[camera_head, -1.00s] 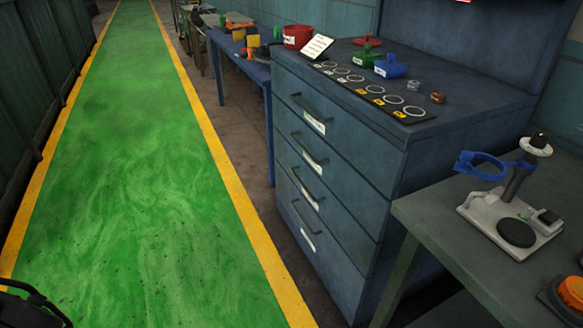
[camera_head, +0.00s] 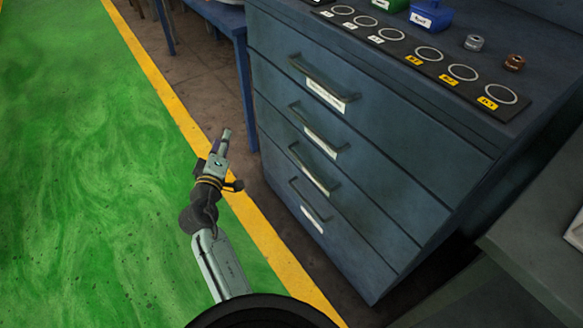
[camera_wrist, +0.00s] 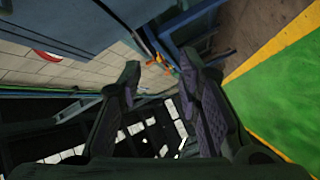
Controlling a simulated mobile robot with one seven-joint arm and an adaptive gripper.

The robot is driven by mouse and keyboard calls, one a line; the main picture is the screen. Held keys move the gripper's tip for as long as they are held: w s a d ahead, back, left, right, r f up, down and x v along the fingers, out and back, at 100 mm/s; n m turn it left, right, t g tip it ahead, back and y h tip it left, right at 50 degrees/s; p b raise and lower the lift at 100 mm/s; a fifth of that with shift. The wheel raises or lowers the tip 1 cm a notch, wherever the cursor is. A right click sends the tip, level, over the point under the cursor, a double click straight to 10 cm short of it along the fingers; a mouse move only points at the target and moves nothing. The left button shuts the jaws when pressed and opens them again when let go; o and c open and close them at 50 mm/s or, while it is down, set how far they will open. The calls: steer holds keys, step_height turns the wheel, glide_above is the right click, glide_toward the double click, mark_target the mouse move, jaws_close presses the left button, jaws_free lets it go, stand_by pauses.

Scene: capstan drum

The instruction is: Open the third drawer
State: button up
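The blue drawer cabinet (camera_head: 400,190) stands right of centre in the head view, with several stacked drawers, all shut. The third drawer from the top (camera_head: 345,195) has a dark bar handle (camera_head: 313,170) with a white label below it. My gripper (camera_head: 226,136) is left of the cabinet front, over the floor edge, apart from every handle and pointing up the picture. In the wrist view my gripper (camera_wrist: 160,75) shows two dark fingers spread apart with nothing between them. The third handle cannot be made out in the wrist view.
A black strip with rings (camera_head: 430,54) and small pots lies on the cabinet top. A grey table (camera_head: 530,250) stands close at the right. A blue table (camera_head: 243,90) is beyond the cabinet. The green floor (camera_head: 90,170) at left is clear.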

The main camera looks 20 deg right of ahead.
steer(key=s+d+f+g+h, duration=0.2)
steer(key=d+f, duration=0.5)
steer(key=g+h, duration=0.4)
glide_toward(305, 167)
steer(key=p+x, duration=0.1)
steer(key=x, duration=0.9)
steer(key=shift+w+d+f, duration=0.15)
steer(key=shift+w+d, duration=0.15)
steer(key=shift+c, duration=0.6)
jaws_close()
